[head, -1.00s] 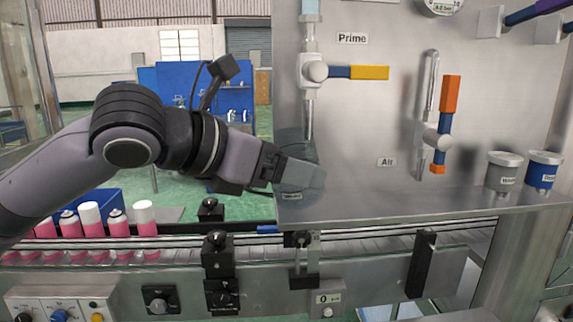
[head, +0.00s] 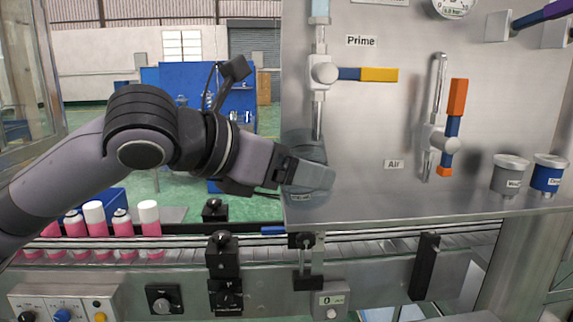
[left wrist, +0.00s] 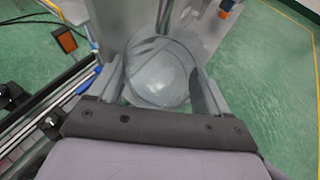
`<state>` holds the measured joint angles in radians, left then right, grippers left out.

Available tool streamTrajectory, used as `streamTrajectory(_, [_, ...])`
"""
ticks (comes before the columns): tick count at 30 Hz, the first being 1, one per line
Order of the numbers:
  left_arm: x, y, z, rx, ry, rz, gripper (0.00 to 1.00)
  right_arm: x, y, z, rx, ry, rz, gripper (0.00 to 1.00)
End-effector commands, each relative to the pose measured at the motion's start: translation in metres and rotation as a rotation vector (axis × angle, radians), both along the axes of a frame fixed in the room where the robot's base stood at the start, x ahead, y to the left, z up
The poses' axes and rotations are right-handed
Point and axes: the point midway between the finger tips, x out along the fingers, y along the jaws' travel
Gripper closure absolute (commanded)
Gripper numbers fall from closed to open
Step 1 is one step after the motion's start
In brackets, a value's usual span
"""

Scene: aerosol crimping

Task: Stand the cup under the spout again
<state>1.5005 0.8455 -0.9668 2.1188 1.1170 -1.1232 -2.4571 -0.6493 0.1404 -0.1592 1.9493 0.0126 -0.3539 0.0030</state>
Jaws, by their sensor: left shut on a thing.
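The cup (head: 303,143) is clear grey and looks upright on the left part of the steel panel. The spout pipe (head: 318,115) hangs down from the Prime valve and its lower end meets the cup's outline. My left gripper (head: 312,177) comes in from the left and is shut around the cup, hiding its middle. In the left wrist view the round cup (left wrist: 160,72) sits between the two fingers. I cannot tell whether its base touches the shelf. My right gripper is in neither view.
The Prime valve (head: 323,73) has a yellow-tipped handle. The Air valve (head: 440,137) and two small lidded pots stand to the right. The steel shelf (head: 410,207) runs above a conveyor (head: 380,243). Several pink cans (head: 122,228) stand at the left.

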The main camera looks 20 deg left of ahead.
Motion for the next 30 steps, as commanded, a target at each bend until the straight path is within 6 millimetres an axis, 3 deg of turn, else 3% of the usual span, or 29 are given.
streamTrajectory(6, [0.0046,-0.0007,0.0041,-0.011,-0.015,0.002,0.95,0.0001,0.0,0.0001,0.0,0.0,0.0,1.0])
streamTrajectory(7, [0.0046,-0.0007,0.004,-0.011,-0.015,0.002,0.18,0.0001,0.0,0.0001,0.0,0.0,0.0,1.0])
streamTrajectory(9, [0.0046,-0.0008,0.0041,-0.011,-0.015,0.002,0.0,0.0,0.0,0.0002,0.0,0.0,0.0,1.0])
streamTrajectory(30, [0.0036,-0.0026,0.0057,-0.007,-0.016,0.002,0.0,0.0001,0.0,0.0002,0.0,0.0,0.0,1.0])
